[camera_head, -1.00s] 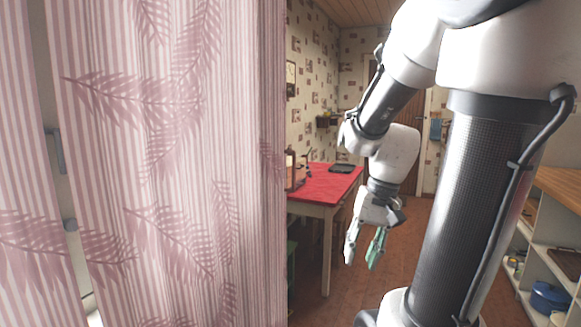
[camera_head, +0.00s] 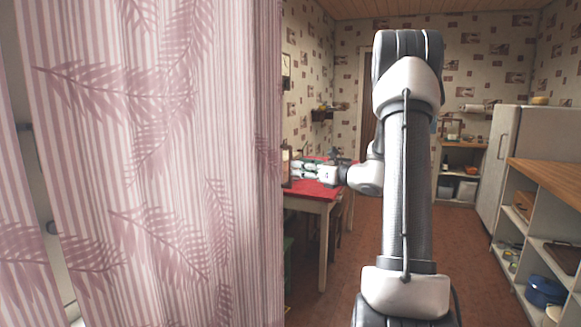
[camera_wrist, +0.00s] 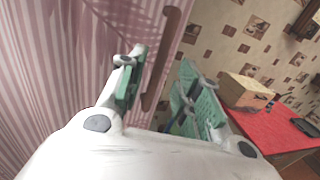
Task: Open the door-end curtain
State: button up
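A pink striped curtain (camera_head: 160,150) with a leaf print fills the left of the head view. It also fills the left of the wrist view (camera_wrist: 45,70). A brown upright bar (camera_wrist: 165,55) stands along its right edge in the wrist view. My gripper (camera_head: 298,170) is just right of the curtain's right edge in the head view, pointing left toward it. In the wrist view my gripper (camera_wrist: 165,82) is open, its green-padded fingers apart, and the bar's lower end shows between them. Whether they touch the bar, I cannot tell.
A red-topped table (camera_head: 318,192) stands behind my gripper, with a box (camera_wrist: 245,90) and a dark tray (camera_wrist: 305,126) on it. A shelf counter (camera_head: 545,180) and a fridge (camera_head: 510,150) line the right side. The floor between is clear.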

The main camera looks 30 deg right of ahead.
aim_at(291, 185)
jog(key=shift+x, duration=2.35)
grip_shut()
